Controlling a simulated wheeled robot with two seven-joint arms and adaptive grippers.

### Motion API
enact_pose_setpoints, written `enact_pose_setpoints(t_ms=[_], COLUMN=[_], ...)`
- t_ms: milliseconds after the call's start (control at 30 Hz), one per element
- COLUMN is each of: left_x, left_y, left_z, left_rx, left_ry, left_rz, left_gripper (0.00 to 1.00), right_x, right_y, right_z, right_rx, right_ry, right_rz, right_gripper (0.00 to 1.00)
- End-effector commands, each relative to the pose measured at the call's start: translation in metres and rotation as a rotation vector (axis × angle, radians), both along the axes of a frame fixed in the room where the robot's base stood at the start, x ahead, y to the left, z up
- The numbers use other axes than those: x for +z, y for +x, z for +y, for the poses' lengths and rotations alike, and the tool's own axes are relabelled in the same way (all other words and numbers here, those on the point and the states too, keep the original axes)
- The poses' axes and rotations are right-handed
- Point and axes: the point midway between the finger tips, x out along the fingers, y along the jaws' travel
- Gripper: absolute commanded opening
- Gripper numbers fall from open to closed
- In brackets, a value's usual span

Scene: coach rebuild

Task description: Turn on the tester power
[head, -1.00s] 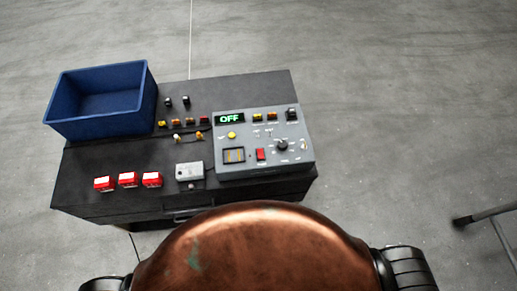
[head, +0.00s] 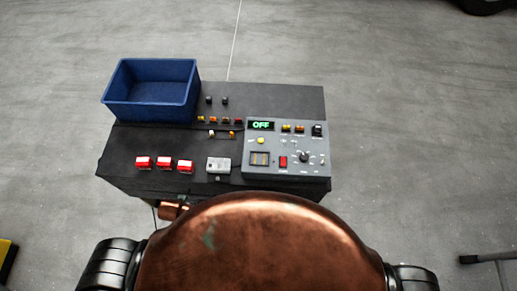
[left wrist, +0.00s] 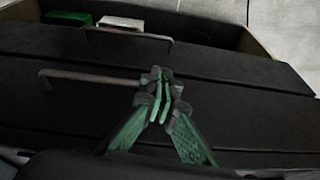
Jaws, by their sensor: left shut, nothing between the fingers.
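The tester (head: 287,170) is a grey panel box at the right of the black bench top. Its small display (head: 261,125) reads OFF in green. A red switch (head: 283,162) and a dark knob (head: 303,157) sit on its face, with a black switch (head: 317,130) at the top right corner. My left gripper (left wrist: 160,92) shows in the left wrist view, its green fingers together and empty, in front of dark drawer fronts with bar handles. The tester does not show in that view. Neither gripper shows in the head view.
A blue bin (head: 152,92) stands at the back left of the bench (head: 275,98). Several red-and-white blocks (head: 164,163) and a small grey box (head: 219,165) sit along the front. Small coloured parts lie behind them. The floor around is mostly clear.

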Motion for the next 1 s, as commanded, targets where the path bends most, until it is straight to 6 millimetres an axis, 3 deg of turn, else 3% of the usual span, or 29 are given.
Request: enact_pose_setpoints(t_ms=[33,167,367,500,600,700,800,1000], left_x=[0.032,0.098,0.161,0.215,0.253,0.281,0.297,0.304], left_y=[0.005,0.043,0.122,0.161,0.171,0.169,0.162,0.145], left_z=[-0.001,-0.029,-0.118,-0.198,-0.256,-0.305,-0.344,-0.389], left_rx=[-0.004,-0.087,-0.334,-0.557,-0.726,-0.888,-1.034,-1.27], left_ry=[0.0,-0.03,-0.119,-0.188,-0.239,-0.283,-0.317,-0.362], left_rz=[-0.02,-0.107,-0.29,-0.421,-0.498,-0.55,-0.582,-0.588], left_gripper=[0.0,0.0,0.0,0.0,0.0,0.0,0.0,0.0], right_x=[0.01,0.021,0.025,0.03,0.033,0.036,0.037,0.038], right_y=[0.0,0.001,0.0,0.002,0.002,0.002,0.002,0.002], right_z=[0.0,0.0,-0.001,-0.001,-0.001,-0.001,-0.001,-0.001], right_rx=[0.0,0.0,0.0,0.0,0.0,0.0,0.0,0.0], right_ry=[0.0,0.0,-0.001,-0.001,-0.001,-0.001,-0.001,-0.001], right_rz=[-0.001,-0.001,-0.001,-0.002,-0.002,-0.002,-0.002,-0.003], right_gripper=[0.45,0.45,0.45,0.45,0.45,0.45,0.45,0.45])
